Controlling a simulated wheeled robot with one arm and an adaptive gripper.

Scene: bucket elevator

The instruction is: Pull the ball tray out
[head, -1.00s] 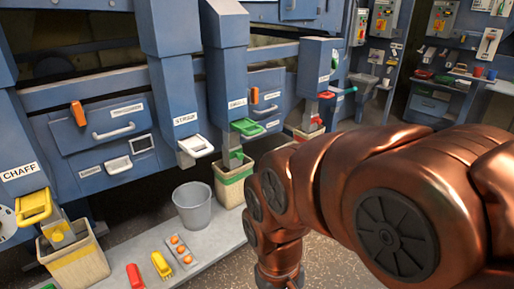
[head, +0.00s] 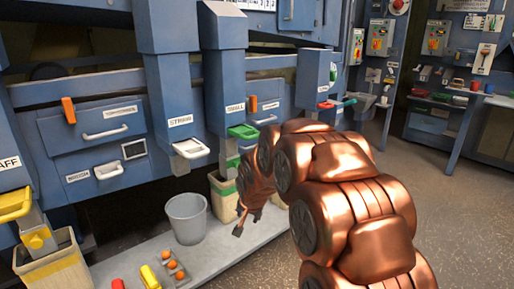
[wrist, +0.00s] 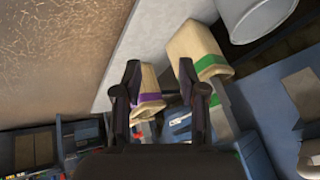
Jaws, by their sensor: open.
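I cannot tell for sure which thing is the ball tray, as the small labels are hard to read. On the blue machine, a wide drawer (head: 75,128) with a pale handle (head: 105,132) is shut. Below it is a smaller label with another pale handle (head: 110,169). A small grey tray (head: 160,262) with orange balls lies on the low ledge. My gripper (head: 243,226) hangs low in front of the machine, right of the grey bucket and away from the handles. In the wrist view its two dark fingers (wrist: 159,78) are apart, with nothing held between them.
A grey bucket (head: 187,219) stands on the ledge (head: 222,250). Tan bins with green (head: 222,194) and yellow (head: 55,272) bands stand under the spouts. An orange lever (head: 69,110) sits beside the wide drawer. Open floor (head: 440,200) lies to the right.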

